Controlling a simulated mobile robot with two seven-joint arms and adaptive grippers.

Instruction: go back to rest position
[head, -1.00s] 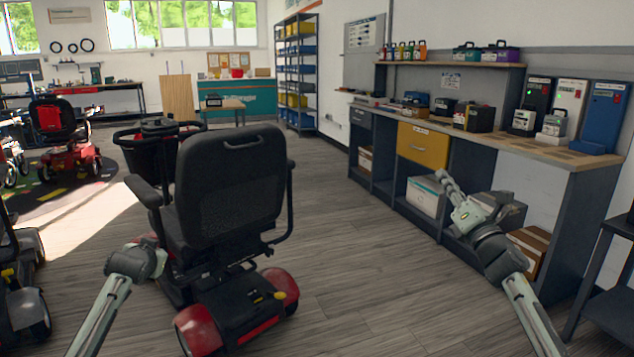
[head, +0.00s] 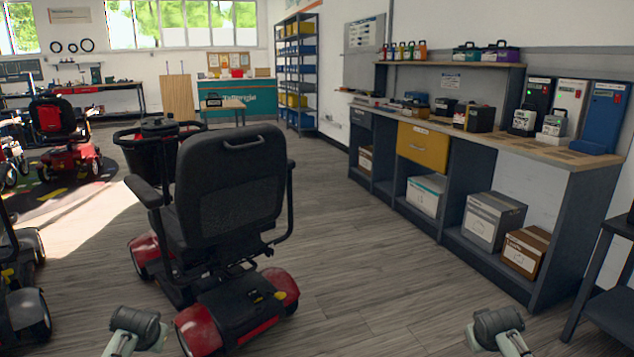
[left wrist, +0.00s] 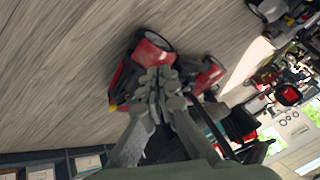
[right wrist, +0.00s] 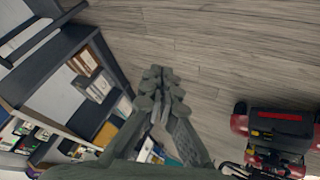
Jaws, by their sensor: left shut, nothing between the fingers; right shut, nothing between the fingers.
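My left gripper (left wrist: 158,85) shows in the left wrist view with its fingers together and nothing between them. Behind it in that view is the red and black scooter. My right gripper (right wrist: 162,80) shows in the right wrist view, also shut and empty, over bare floor with the workbench to its left. In the head view only parts of my two arms show at the bottom edge, left and right of centre; the grippers themselves are not visible there.
A red and black scooter (head: 230,190) stands just ahead, left of centre, close to my left arm. A workbench (head: 560,230) with boxes on its lower shelf runs along the right. A dark scooter (head: 22,300) is at the far left. The floor (head: 380,240) between is clear.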

